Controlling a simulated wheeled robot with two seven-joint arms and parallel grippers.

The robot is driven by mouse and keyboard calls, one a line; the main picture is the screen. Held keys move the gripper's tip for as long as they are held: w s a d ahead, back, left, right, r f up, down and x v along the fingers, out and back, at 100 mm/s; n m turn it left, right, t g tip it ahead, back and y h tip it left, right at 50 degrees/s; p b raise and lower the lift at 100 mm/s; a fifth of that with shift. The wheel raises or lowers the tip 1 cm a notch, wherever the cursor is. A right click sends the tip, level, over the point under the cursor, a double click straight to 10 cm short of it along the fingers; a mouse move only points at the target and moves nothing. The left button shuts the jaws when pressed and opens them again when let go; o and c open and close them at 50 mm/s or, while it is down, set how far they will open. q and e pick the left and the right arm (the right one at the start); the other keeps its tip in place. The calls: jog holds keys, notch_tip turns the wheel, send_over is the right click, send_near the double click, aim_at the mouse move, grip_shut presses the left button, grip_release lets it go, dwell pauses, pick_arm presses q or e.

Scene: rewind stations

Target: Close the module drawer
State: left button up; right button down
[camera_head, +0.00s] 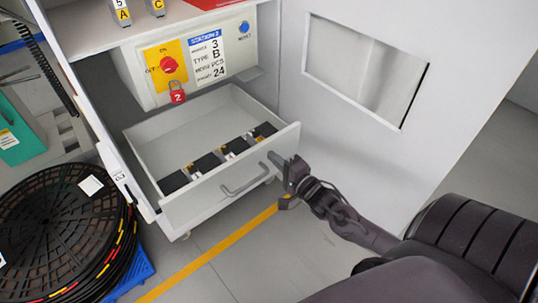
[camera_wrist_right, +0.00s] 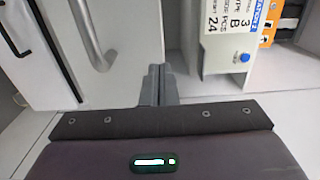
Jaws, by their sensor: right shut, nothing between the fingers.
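The module drawer (camera_head: 230,195) is pulled out of the grey station cabinet in the head view. Several black modules (camera_head: 206,163) lie in it along the front. Its front panel carries a bar handle (camera_head: 245,180), which also shows in the right wrist view (camera_wrist_right: 88,35). My right gripper (camera_head: 283,168) is at the right part of the drawer front, to the right of the handle. Its fingers are together and empty in the right wrist view (camera_wrist_right: 158,84). I cannot tell whether the fingertips touch the panel. My left gripper is out of view.
Above the drawer is a control panel (camera_head: 208,62) with a red switch and red padlock (camera_head: 178,96). The open cabinet door (camera_head: 365,120) stands at the right. Black reels (camera_head: 60,225) sit on a blue pallet at the left. Floor with a yellow line (camera_head: 205,258) lies in front.

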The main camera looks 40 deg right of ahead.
aim_at(262, 147)
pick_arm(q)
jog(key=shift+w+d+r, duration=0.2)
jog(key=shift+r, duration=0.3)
pick_arm(e)
jog(key=shift+w+a, duration=0.15)
jog(key=shift+w, duration=1.3)
jog(key=shift+w, duration=0.15)
